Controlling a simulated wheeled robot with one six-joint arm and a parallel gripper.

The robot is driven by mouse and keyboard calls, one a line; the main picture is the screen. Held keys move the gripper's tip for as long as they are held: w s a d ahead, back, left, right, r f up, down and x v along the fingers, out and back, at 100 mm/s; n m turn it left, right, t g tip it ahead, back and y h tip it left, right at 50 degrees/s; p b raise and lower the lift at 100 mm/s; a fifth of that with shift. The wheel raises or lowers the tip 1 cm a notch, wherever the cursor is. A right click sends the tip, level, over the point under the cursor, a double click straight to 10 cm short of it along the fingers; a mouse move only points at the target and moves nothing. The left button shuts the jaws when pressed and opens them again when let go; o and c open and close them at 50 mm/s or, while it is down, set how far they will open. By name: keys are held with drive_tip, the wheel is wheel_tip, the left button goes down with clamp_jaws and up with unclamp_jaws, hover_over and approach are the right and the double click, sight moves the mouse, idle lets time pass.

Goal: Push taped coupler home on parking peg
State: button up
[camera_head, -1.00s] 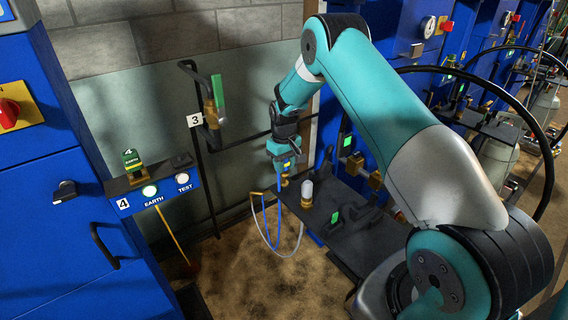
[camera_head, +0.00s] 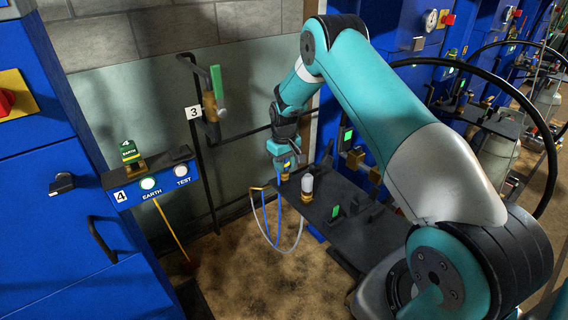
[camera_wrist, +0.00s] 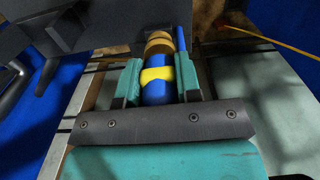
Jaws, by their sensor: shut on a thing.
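My gripper (camera_head: 286,168) points down beside the left end of a dark shelf (camera_head: 345,235). In the wrist view my gripper's teal fingers (camera_wrist: 158,82) are shut on the coupler (camera_wrist: 157,94), a blue body with a yellow tape band (camera_wrist: 158,74). Brass-coloured rings (camera_wrist: 160,42) lie in line just beyond the coupler. I cannot tell whether they belong to the coupler or the parking peg, nor how far the coupler is seated. A blue hose (camera_wrist: 181,28) shows beside the rings; in the head view a blue hose (camera_head: 265,222) hangs below the gripper.
A white-topped brass fitting (camera_head: 307,186) stands on the shelf close right of my gripper. A green-tagged part (camera_head: 335,211) and dark handles are farther right. A pipe with a green-handled valve (camera_head: 215,90) is on the wall.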

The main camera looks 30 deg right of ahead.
drive_tip(key=shift+f, duration=0.15)
drive_tip(key=o, duration=1.1)
wheel_tip(320, 180, up, 18)
drive_tip(key=b, duration=0.1)
drive_tip(key=shift+f, duration=0.25)
drive_tip(key=shift+a, duration=0.1)
drive_tip(key=s+a+r+n+y+p, duration=0.1)
drive_tip(key=s+a+r+n, duration=0.1)
drive_tip(key=s+a+r, duration=0.5)
drive_tip(key=s+a+r+n+y+p, duration=0.1)
drive_tip(key=s+a+r, duration=0.4)
drive_tip(key=a, duration=0.4)
drive_tip(key=s+a+n, duration=0.1)
drive_tip(key=s+a, duration=0.2)
drive_tip(key=s, duration=0.5)
drive_tip(key=s+a+n+y, duration=0.1)
drive_tip(key=s+a, duration=0.3)
drive_tip(key=s, duration=0.4)
drive_tip(key=s+a+r+n+y+p, duration=0.1)
drive_tip(key=s+a, duration=0.2)
drive_tip(key=s, duration=0.5)
drive_tip(key=shift+a, duration=0.15)
